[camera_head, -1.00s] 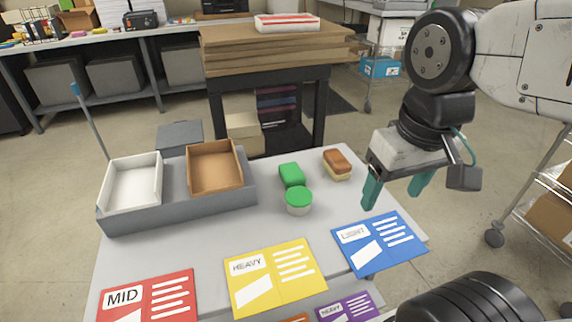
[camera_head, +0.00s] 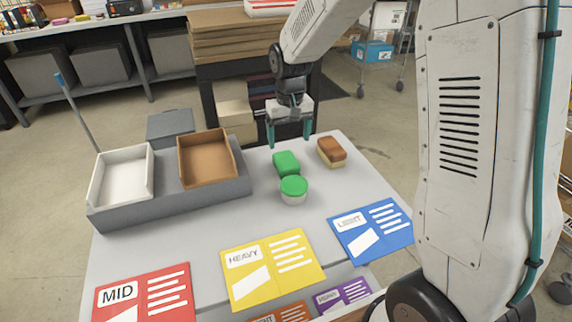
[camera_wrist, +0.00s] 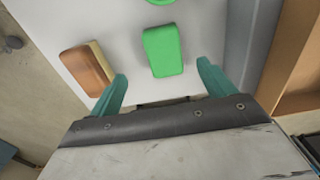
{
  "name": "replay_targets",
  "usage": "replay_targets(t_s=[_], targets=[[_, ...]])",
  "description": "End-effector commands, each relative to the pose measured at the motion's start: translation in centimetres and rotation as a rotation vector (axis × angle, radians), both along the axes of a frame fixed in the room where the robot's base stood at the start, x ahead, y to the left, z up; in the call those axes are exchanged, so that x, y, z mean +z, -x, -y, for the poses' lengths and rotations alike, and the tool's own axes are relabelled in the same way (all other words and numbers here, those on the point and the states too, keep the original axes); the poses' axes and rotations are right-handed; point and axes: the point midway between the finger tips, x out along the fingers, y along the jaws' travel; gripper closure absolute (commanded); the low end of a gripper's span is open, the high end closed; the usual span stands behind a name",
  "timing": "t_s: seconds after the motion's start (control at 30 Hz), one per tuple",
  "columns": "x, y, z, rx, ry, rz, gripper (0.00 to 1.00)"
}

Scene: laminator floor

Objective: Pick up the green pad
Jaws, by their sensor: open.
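The green pad (camera_head: 286,163) is a small rounded block lying on the grey table, just behind a round tub with a green lid (camera_head: 293,189). My gripper (camera_head: 290,139) is above the table's far edge, behind the pad, with its teal fingers pointing down. It is open and empty. In the wrist view the green pad (camera_wrist: 163,51) lies ahead of the gap between my two fingers (camera_wrist: 162,82), apart from both. The tub's green lid is cut off at the top of that view.
A brown-and-cream block (camera_head: 331,151) lies right of the pad. A grey holder (camera_head: 170,208) with a white tray (camera_head: 121,147) and a brown tray (camera_head: 234,153) stands left. Red (camera_head: 146,293), yellow (camera_head: 272,270) and blue (camera_head: 371,230) cards line the table's near side.

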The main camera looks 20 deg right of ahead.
Motion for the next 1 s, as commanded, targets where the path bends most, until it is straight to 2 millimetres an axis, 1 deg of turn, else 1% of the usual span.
replay_targets(t_s=[0.03, 0.1, 0.2, 0.47, 0.6, 0.7, 0.8, 1.0], targets=[[-0.9, -0.6, -0.1, 0.001, 0.0, -0.005, 0.18], [-1.6, -1.1, -0.2, 0.001, 0.0, -0.005, 0.18], [-2.7, -1.3, -0.3, 0.001, 0.0, -0.007, 0.18], [-5.7, -1.1, -0.4, 0.001, 0.0, -0.009, 0.18], [-7.9, -1.0, -0.6, 0.001, 0.0, -0.008, 0.18], [-9.1, -1.0, -0.6, 0.0, 0.0, -0.007, 0.18], [-9.6, -1.0, -0.6, 0.0, 0.0, -0.006, 0.18], [-9.6, -1.0, -0.6, 0.0, 0.0, -0.005, 0.18]])
